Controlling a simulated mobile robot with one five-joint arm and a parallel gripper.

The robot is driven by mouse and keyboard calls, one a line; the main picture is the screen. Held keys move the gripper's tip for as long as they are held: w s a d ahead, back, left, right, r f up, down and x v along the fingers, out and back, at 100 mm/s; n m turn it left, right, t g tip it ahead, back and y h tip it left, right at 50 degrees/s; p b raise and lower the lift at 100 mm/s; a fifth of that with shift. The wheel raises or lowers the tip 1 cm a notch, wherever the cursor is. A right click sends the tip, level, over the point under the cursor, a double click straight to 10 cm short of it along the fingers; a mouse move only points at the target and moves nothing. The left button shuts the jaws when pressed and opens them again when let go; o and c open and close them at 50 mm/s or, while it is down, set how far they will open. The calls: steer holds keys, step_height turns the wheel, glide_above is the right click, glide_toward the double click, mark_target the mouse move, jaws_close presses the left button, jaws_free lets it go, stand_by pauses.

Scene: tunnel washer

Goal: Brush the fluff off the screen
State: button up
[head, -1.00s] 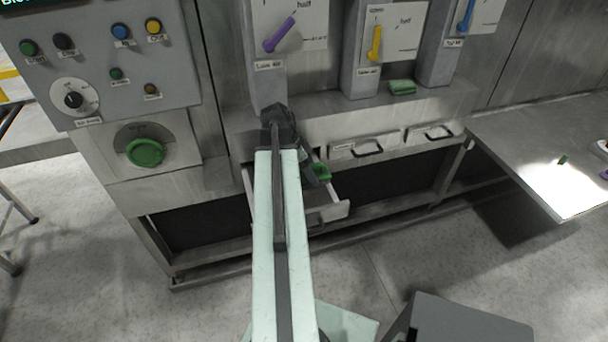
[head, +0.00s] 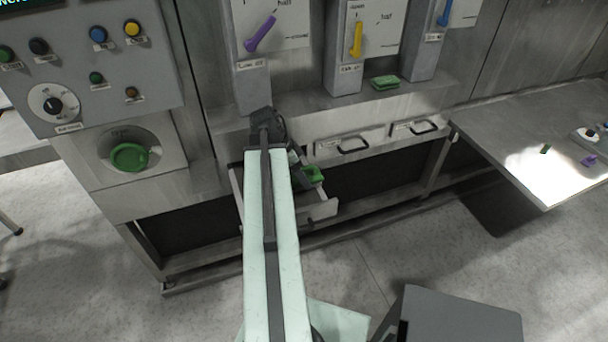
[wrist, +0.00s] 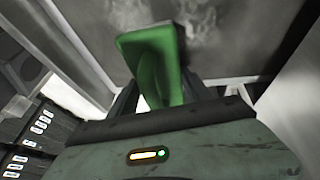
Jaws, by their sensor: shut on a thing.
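My gripper (wrist: 164,92) is shut on a green brush-like tool (wrist: 152,52), whose broad end points away from my gripper. In the head view the green tool (head: 315,173) shows inside the open drawer (head: 318,211), with my arm covering the drawer's left part. In the wrist view a grey surface lies beyond the tool, with a pale smudge (wrist: 200,18) on it that may be fluff on the screen. I cannot tell whether the tool touches that surface.
Two shut drawers with dark handles (head: 353,145) are right of the open one. A green block (head: 385,82) lies on the ledge above. A control panel (head: 90,60) stands left. A metal table (head: 530,150) with small items juts out at right.

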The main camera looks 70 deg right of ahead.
steer(key=shift+w+a, duration=1)
steer(key=shift+w, duration=0.25)
steer(key=shift+w+a, duration=1.05)
steer(key=shift+w, duration=0.25)
steer(key=shift+w+a, duration=1)
steer(key=shift+w, duration=0.25)
steer(key=shift+w+a+f, duration=0.15)
steer(key=shift+w+a, duration=1)
steer(key=shift+w, duration=0.15)
step_height(320, 180, up, 6)
steer(key=p, duration=0.5)
steer(key=shift+d+p, duration=0.1)
steer(key=shift+p, duration=0.25)
step_height(320, 180, up, 3)
steer(key=p, duration=0.3)
